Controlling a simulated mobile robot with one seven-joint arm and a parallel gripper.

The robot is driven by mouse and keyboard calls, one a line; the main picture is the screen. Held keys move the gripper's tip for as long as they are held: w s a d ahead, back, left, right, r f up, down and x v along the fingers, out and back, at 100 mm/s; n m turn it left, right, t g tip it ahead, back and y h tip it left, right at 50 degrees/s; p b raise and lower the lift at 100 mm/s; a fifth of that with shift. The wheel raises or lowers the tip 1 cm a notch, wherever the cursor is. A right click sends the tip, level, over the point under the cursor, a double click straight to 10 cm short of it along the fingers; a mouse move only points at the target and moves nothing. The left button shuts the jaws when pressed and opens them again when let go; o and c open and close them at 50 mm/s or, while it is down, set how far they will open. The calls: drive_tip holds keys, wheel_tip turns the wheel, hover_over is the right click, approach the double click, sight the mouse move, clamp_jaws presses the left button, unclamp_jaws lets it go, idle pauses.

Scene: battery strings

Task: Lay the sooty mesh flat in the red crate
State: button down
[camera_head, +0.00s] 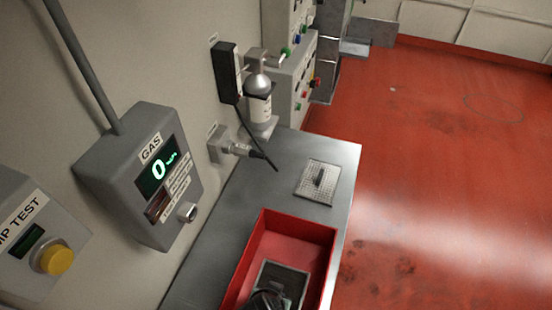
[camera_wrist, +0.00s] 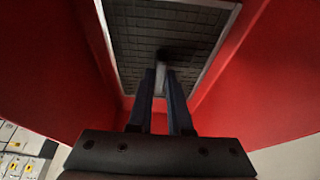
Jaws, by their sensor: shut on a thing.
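The sooty mesh (camera_head: 287,273), a dark grid in a pale metal frame, is inside the red crate (camera_head: 303,228), towards its near end. It fills the top of the wrist view (camera_wrist: 200,25) and looks roughly level there. I cannot tell whether it touches the crate floor. My gripper (camera_head: 268,297) is at the bottom edge of the head view, over the mesh. In the wrist view its fingers (camera_wrist: 163,82) are shut on a small upright grip at the mesh's middle. Part of the mesh is hidden behind the gripper, and the crate's near end is out of the head view.
A cleaner, pale mesh with a dark handle (camera_head: 319,181) lies on the grey bench (camera_head: 290,158) beyond the crate. A gas monitor (camera_head: 150,175), a silver bottle (camera_head: 258,98) and a cabled wall fitting (camera_head: 232,147) line the wall side. Red floor is open at right.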

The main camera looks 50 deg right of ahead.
drive_tip(key=shift+f, duration=0.1)
drive_tip(key=c, duration=0.8)
unclamp_jaws()
drive_tip(key=shift+c, duration=0.2)
drive_tip(key=v, duration=1.2)
drive_tip(key=shift+b, duration=0.3)
